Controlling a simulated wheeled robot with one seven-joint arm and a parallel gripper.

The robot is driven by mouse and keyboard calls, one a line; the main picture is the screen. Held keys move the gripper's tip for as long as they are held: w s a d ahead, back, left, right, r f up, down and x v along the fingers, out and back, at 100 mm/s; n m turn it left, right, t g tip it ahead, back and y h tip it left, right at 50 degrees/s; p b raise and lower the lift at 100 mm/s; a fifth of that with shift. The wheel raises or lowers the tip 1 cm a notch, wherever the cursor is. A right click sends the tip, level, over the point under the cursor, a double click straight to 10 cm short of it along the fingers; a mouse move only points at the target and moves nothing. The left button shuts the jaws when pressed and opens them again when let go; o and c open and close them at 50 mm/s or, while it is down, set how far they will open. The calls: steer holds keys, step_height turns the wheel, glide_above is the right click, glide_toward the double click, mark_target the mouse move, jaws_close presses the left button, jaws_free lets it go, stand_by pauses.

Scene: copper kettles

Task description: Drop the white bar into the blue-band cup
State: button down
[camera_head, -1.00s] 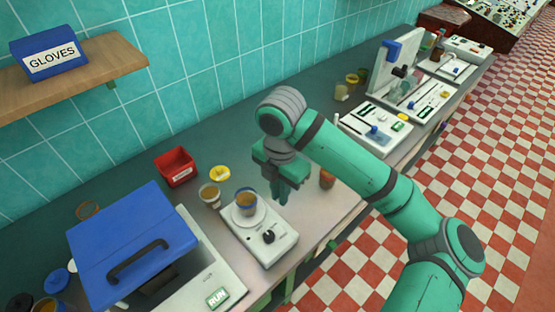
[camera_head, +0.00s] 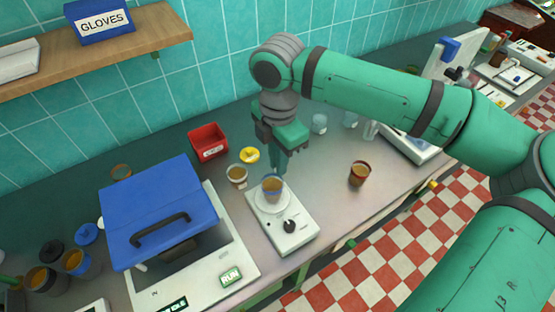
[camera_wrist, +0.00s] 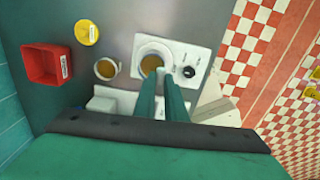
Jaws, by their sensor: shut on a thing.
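The blue-band cup (camera_head: 272,186) stands upright on the round plate of a small white stirrer (camera_head: 291,232) and holds brown liquid. My gripper (camera_head: 279,168) points down just above the cup, slightly to its right in the head view. In the wrist view my gripper (camera_wrist: 162,78) reaches the near-right edge of the cup's opening (camera_wrist: 151,62). Its fingers are shut on a small pale thing, seemingly the white bar (camera_wrist: 161,71), mostly hidden between the tips. I cannot tell whether the tips are below the cup's rim.
A white-labelled cup (camera_head: 237,174) stands close left, near a yellow lid (camera_head: 249,155) and a red bin (camera_head: 208,141). Another cup (camera_head: 360,173) stands to the right. A blue-lidded machine (camera_head: 158,214) is at the left. Counter between the stirrer and right cup is clear.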

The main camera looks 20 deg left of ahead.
steer(key=shift+a+f, duration=0.15)
steer(key=shift+f, duration=0.05)
step_height(320, 180, down, 6)
steer(key=shift+r, duration=0.25)
steer(key=c, duration=1.7)
jaws_free()
steer(key=shift+c, duration=0.2)
steer(key=shift+r, duration=0.1)
step_height(320, 180, up, 10)
steer(key=shift+s+r, duration=0.1)
steer(key=shift+r, duration=0.25)
